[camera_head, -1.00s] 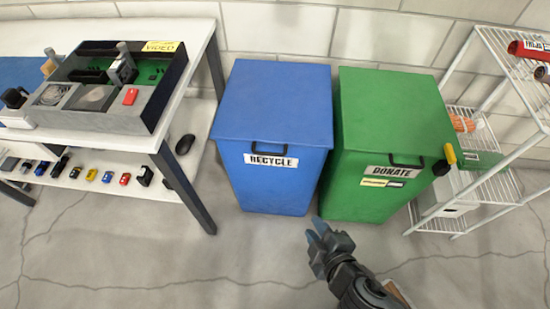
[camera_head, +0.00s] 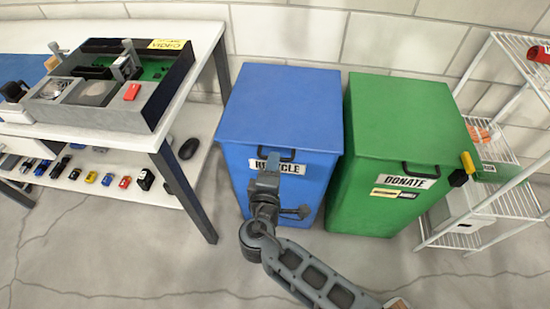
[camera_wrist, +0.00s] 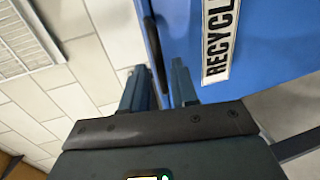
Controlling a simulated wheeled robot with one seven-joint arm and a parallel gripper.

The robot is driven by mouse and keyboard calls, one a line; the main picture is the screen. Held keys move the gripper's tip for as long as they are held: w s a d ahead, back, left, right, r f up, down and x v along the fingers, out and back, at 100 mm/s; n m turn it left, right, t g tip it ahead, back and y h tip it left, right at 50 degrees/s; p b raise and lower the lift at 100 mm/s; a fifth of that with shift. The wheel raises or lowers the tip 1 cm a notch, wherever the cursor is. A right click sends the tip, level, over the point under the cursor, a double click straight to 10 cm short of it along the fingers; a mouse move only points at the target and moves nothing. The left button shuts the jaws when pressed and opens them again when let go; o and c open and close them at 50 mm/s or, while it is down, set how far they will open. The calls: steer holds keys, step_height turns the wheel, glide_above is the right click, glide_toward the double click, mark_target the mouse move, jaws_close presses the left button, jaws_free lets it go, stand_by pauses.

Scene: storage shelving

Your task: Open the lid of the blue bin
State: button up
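The blue bin (camera_head: 281,110) has a flat lid, shut, and a RECYCLE label (camera_head: 292,167) on its front. A black handle (camera_head: 277,154) sits at the front edge of the lid, partly hidden behind my gripper (camera_head: 271,170). My gripper is at the front of the bin, over part of the label. In the wrist view my gripper (camera_wrist: 158,82) has its two fingers apart, with the handle (camera_wrist: 154,50) seen between and beyond them. I cannot tell whether either finger touches it. The label also shows in the wrist view (camera_wrist: 218,40).
A green DONATE bin (camera_head: 400,120) stands close on the right, its lid shut. A white wire rack (camera_head: 510,200) is beyond it. A white workbench (camera_head: 210,60) with a dark tray stands on the left. The floor (camera_head: 130,240) in front is clear.

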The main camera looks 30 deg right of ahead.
steer(key=shift+x, duration=1.55)
steer(key=shift+s, duration=0.1)
jaws_close()
